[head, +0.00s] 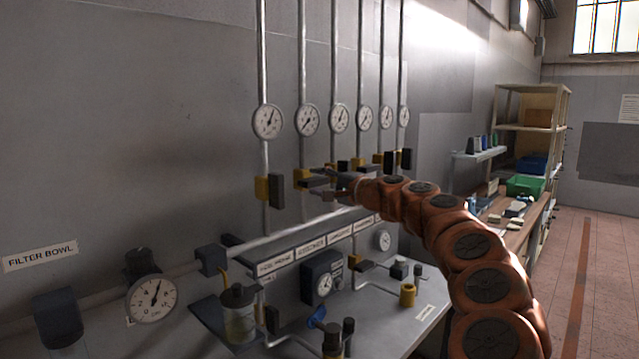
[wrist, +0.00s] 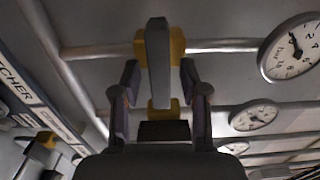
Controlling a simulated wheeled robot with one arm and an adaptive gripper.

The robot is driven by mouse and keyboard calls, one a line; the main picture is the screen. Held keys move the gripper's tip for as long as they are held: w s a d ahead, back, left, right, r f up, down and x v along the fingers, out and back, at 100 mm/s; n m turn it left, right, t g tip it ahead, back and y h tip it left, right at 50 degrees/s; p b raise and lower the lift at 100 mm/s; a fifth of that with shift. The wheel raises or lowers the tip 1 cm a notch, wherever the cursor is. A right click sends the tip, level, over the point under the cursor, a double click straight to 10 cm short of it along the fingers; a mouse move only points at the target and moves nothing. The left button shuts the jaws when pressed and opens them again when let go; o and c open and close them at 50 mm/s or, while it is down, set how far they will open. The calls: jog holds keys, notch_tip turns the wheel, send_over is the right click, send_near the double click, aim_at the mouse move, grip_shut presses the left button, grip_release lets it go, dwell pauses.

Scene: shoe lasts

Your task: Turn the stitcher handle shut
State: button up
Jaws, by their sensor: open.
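A yellow valve body (head: 302,178) sits on the second pipe from the left, with a dark grey handle (head: 316,183) on it. In the wrist view the handle (wrist: 158,62) is a long grey bar lying across its pipe, in front of the yellow body (wrist: 177,47). My gripper (head: 328,184) is at this valve. In the wrist view my gripper (wrist: 159,76) is open, one finger on each side of the handle, with gaps visible. A label strip (wrist: 22,88) at the left of the wrist view shows the letters "TCHER"; its start is cut off.
Another valve (head: 262,189) stands close on the left, its handle along its pipe. More valves (head: 390,161) are on the right. Round gauges (head: 267,121) hang above. A bench panel (head: 390,315) with fittings and a glass bowl (head: 238,318) lies below.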

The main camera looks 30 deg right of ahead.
jog(key=v, duration=1.2)
dwell(0.4)
jog(key=a+n+g+y, duration=0.45)
jog(key=a+n, duration=0.25)
jog(key=a, duration=1.3)
jog(key=s+a+f+n+g, duration=0.3)
jog(key=s+a+f, duration=0.2)
jog(key=a, duration=0.3)
jog(key=s+a+f+n+g, duration=0.2)
jog(key=s+a+f+g, duration=0.15)
jog(key=a+f, duration=0.35)
jog(key=s+a+f+n+g+h, duration=0.3)
jog(key=s+a+f+g+h, duration=0.1)
jog(key=s+f, duration=0.65)
jog(key=s+d+f+g+h, duration=0.2)
jog(key=s+f, duration=0.3)
jog(key=s, duration=0.3)
jog(key=s+d+f+g+h, duration=0.2)
jog(key=s+d+f, duration=0.2)
jog(key=s, duration=0.5)
jog(key=shift+d+f+n, duration=0.3)
jog(key=shift+d+f, duration=0.05)
jog(key=shift+f, duration=0.1)
